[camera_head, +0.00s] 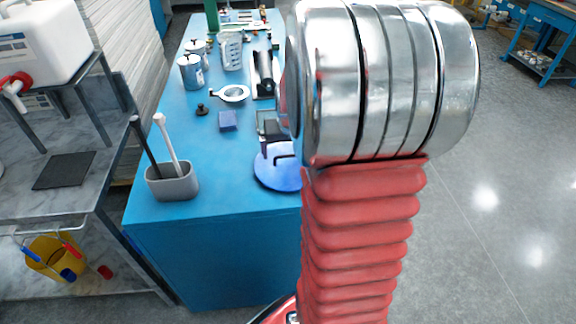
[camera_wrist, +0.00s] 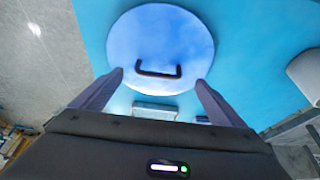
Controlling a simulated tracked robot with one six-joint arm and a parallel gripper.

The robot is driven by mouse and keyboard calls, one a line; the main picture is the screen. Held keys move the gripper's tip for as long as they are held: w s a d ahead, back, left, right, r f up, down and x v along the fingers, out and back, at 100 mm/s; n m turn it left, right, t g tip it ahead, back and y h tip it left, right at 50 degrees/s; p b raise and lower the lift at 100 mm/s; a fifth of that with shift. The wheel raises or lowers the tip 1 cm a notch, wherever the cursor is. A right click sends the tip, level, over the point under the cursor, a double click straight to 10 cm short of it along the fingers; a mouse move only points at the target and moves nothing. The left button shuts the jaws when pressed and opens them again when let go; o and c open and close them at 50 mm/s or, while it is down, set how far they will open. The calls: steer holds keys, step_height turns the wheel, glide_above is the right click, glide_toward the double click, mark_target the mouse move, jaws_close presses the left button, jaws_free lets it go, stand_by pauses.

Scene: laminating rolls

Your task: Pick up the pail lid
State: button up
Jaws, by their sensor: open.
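The pail lid is a round blue disc (camera_head: 272,177) with a black bar handle, lying on the blue bench near its front right. My red arm hides part of its right side in the head view. In the wrist view the lid (camera_wrist: 160,30) fills the top middle, and its handle (camera_wrist: 158,72) lies across the gap between my fingers. My gripper (camera_wrist: 158,78) is open and empty, its two fingertips spread on either side of the handle and overlapping the lid's near edge in the picture. Whether the fingers touch the lid cannot be told.
A grey bin (camera_head: 173,184) with upright tools stands left of the lid. Bare bench (camera_head: 215,160) lies between the bin and the lid.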

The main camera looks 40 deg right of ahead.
mark_target(288, 156)
steer(key=shift+x, duration=2.3)
steer(key=shift+d, duration=0.15)
steer(key=shift+r, duration=0.1)
steer(key=shift+c, duration=0.5)
steer(key=c, duration=1.3)
steer(key=shift+c, duration=0.2)
step_height(288, 156, up, 10)
steer(key=shift+s, duration=0.1)
